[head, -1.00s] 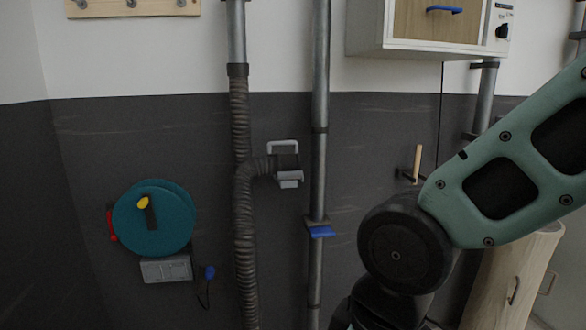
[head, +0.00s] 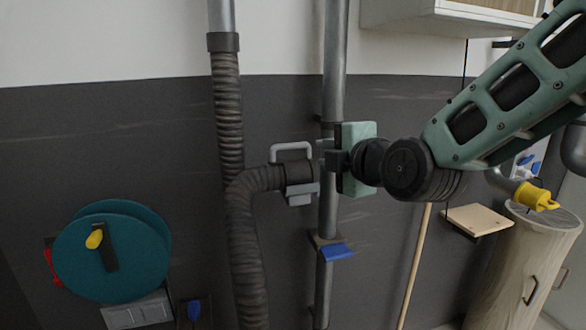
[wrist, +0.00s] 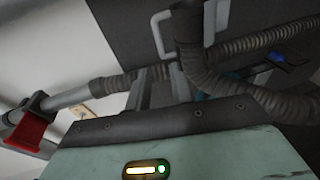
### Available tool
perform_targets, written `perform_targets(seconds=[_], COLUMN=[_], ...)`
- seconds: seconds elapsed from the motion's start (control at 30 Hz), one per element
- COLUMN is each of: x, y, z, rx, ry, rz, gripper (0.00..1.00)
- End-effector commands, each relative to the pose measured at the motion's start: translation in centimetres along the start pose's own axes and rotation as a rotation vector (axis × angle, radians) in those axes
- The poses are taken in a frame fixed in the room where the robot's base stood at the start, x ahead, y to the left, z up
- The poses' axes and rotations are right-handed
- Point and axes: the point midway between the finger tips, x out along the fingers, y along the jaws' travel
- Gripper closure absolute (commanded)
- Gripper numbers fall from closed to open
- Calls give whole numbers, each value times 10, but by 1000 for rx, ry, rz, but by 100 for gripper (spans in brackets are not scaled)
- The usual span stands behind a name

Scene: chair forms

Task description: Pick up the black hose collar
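The black hose collar (head: 299,172) is the dark cuff at the end of the ribbed hose (head: 235,215), seated at a grey holder (head: 301,196) with a light grey handle (head: 290,147) above it. My gripper (head: 326,155) is just right of the collar in the head view, its fingers pointing left, partly in front of the vertical pipe. In the wrist view, my two fingers (wrist: 160,88) stand apart with nothing between them. The collar (wrist: 188,22) appears beyond and slightly right of the fingertips there. I see no contact with it.
A vertical metal pipe (head: 336,75) with a blue lever (head: 336,252) stands close behind my gripper. A teal reel (head: 130,260) hangs at the left.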

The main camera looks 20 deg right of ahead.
Motion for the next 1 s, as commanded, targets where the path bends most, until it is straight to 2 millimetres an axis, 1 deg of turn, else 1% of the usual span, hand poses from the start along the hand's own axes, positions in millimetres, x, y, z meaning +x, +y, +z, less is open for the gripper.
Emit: perform_targets(seconds=[0.03, 0.47, 0.63, 0.8, 0.9, 1.0], x=[4, 36, 65, 91, 102, 109], y=[5, 4, 0, 1, 1, 0], z=[0, -1, -1, -1, -1, -1], rx=[-4, -3, -2, -1, -1, 1], ry=[-1, 4, 5, 5, 5, 6], rz=[-7, -7, -5, -5, -4, -4], gripper=[78, 78, 78, 78, 78, 78])
